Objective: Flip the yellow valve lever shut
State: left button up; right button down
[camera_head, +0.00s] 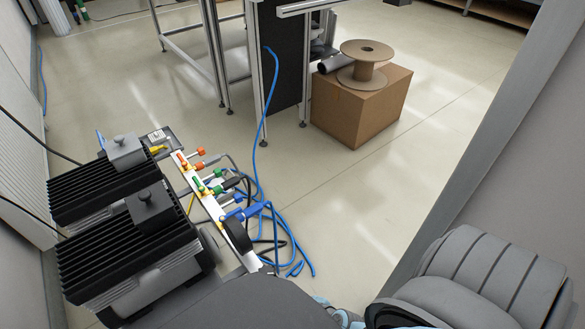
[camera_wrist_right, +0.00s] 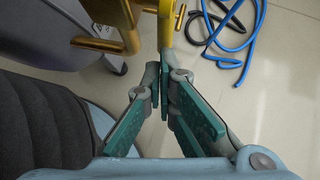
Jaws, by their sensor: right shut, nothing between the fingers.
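In the right wrist view a yellow lever (camera_wrist_right: 166,22) comes down from the top edge, just beyond my fingertips. Brass-coloured fittings (camera_wrist_right: 97,44) lie to its left. My right gripper (camera_wrist_right: 164,78) is shut and empty, its teal-padded fingers close together. Its tips are close below the lever's lower end; I cannot tell whether they touch it. In the head view, valves with orange, green and blue handles (camera_head: 200,180) line a white manifold strip (camera_head: 230,262). I cannot make out the yellow lever there. My left gripper does not show.
Black finned units (camera_head: 115,190) stand left of the manifold. Blue cables (camera_head: 285,245) lie loose on the floor to its right. A cardboard box (camera_head: 360,105) with an empty spool (camera_head: 365,65) stands farther back. The floor between is clear.

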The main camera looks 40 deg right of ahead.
jog(key=shift+w+f, duration=0.3)
jog(key=shift+w, duration=0.05)
dwell(0.3)
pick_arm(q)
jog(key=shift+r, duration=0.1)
pick_arm(e)
jog(key=w, duration=0.1)
jog(key=w+f, duration=0.1)
jog(key=w, duration=0.1)
dwell(0.4)
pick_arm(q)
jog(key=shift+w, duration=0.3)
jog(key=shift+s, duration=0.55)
pick_arm(e)
jog(key=shift+w, duration=0.1)
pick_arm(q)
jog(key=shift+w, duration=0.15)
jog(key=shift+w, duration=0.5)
